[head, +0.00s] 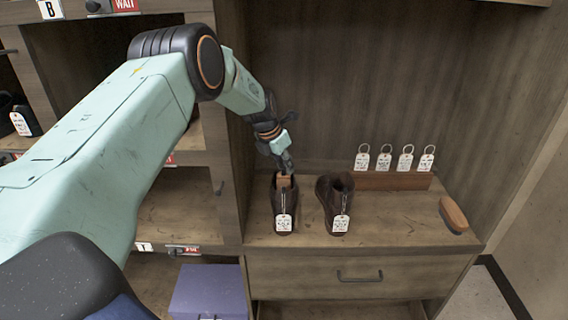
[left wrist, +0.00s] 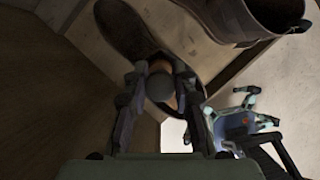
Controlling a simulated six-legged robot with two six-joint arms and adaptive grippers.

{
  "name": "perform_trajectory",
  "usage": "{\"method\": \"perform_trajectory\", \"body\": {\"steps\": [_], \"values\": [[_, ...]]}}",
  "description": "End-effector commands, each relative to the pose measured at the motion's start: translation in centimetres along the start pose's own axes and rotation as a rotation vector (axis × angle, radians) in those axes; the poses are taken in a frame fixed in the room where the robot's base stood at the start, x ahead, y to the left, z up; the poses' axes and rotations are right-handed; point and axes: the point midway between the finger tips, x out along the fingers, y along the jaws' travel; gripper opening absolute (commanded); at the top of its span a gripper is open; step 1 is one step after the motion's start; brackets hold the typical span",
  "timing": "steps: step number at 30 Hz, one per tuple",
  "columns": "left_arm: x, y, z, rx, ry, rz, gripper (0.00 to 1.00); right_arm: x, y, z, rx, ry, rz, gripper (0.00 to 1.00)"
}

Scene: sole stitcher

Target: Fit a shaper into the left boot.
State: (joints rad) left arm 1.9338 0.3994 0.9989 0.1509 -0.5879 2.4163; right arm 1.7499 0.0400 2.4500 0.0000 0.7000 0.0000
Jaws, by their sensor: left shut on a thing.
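The left boot (head: 284,205) is dark brown, stands upright on the bench and has a white tag hanging at its front. A wooden shaper (head: 284,181) shows in its opening, its lower part hidden inside the boot. My left gripper (head: 286,163) is just above and behind that opening, shut on the shaper. In the left wrist view the shaper's dark round knob (left wrist: 159,87) sits between the fingers, with the boot (left wrist: 125,28) beyond it. My right gripper is not in view.
A second brown boot (head: 331,203) with a tag stands close at right. A wooden rack (head: 393,181) with several ringed tags stands behind. A purple box (head: 209,291) is lower left. The bench between right boot and second shaper is clear.

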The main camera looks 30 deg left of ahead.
Motion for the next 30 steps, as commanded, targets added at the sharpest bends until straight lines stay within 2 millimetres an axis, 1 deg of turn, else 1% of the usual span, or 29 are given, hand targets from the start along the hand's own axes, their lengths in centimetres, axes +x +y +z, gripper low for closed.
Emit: {"method": "perform_trajectory", "body": {"steps": [1, 2, 11, 19, 22, 26, 30], "values": [[0.0, -0.1, -0.1, -0.001, 0.002, -0.002, 0.0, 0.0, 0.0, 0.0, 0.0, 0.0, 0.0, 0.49], [0.0, -0.1, -0.1, -0.001, 0.002, -0.002, 0.27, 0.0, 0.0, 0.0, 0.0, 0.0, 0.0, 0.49], [0.0, -0.1, 0.0, -0.001, 0.001, -0.001, 0.52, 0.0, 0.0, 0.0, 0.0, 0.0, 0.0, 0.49], [0.0, -0.1, -0.1, -0.001, 0.002, -0.002, 0.52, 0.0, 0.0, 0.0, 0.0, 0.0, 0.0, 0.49], [-0.4, 0.0, 0.2, -0.001, 0.001, -0.002, 0.52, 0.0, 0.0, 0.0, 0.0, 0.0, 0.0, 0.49], [-2.2, 0.0, 1.0, 0.0, -0.003, -0.001, 0.52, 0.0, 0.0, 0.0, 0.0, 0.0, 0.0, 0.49], [-4.7, 0.0, 2.0, 0.0, -0.003, -0.001, 0.52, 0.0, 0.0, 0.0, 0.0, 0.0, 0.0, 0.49]]}}
